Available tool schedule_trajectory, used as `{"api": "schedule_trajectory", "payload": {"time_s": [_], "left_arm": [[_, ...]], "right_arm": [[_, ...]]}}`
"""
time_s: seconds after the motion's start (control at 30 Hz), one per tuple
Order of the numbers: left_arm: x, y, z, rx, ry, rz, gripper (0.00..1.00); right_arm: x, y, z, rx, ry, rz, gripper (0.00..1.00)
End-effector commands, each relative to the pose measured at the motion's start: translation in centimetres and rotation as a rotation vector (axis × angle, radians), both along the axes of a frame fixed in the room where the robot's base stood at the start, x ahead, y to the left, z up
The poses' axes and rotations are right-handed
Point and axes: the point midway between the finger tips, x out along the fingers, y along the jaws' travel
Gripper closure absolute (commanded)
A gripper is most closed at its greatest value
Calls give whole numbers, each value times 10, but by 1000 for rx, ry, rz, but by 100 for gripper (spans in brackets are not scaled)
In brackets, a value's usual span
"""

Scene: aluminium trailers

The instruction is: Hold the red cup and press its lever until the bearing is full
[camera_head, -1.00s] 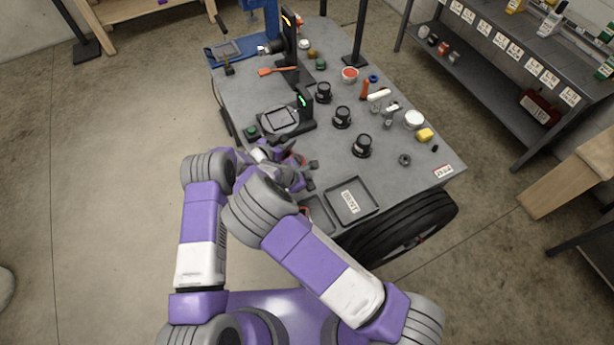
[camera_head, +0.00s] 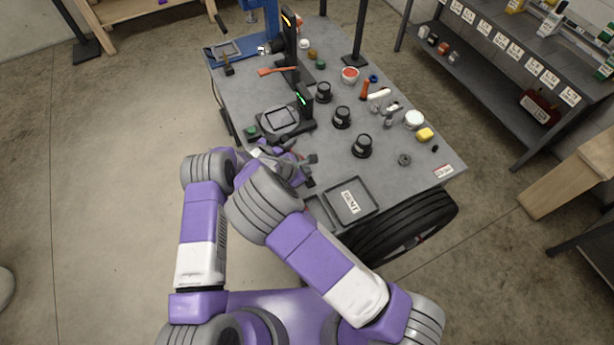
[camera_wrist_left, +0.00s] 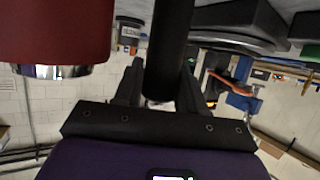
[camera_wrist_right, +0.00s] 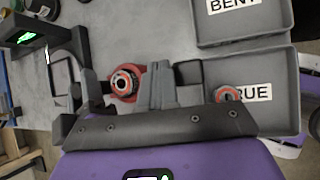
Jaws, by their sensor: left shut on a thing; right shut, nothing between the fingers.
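The red cup (camera_wrist_left: 62,32) is large at the upper left of the left wrist view, with a shiny metal rim. In the right wrist view its red body (camera_wrist_right: 121,106) surrounds a round metal centre, beside my right fingers. My left gripper (camera_head: 284,147) is shut on a black cylindrical bar (camera_wrist_left: 170,45); whether this is the cup's handle or its lever, I cannot tell. My right gripper (camera_wrist_right: 158,84) is shut and empty, just right of the cup in its wrist view. In the head view my arms mostly hide the cup. How full the bearing is cannot be told.
A tray labelled BENT (camera_head: 351,217) lies at the table's near edge. Beside it, a second labelled tray (camera_wrist_right: 270,121) holds a red ring-shaped part (camera_wrist_right: 228,94). Several black knobs (camera_head: 362,146) and a dark stand with a green light (camera_head: 304,100) stand beyond my grippers.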

Motion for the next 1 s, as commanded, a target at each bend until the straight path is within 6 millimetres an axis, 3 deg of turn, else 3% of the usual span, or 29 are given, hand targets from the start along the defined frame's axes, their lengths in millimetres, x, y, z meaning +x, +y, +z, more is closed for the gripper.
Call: {"api": "schedule_trajectory", "payload": {"time_s": [0.47, 1.0], "left_arm": [[0, 0, 0, 3, -2, -2, 99], [0, 0, 0, 3, -2, -2, 99]], "right_arm": [[3, 1, 9, 1, -3, 0, 100], [15, 6, 53, 1, -3, 0, 100]]}}
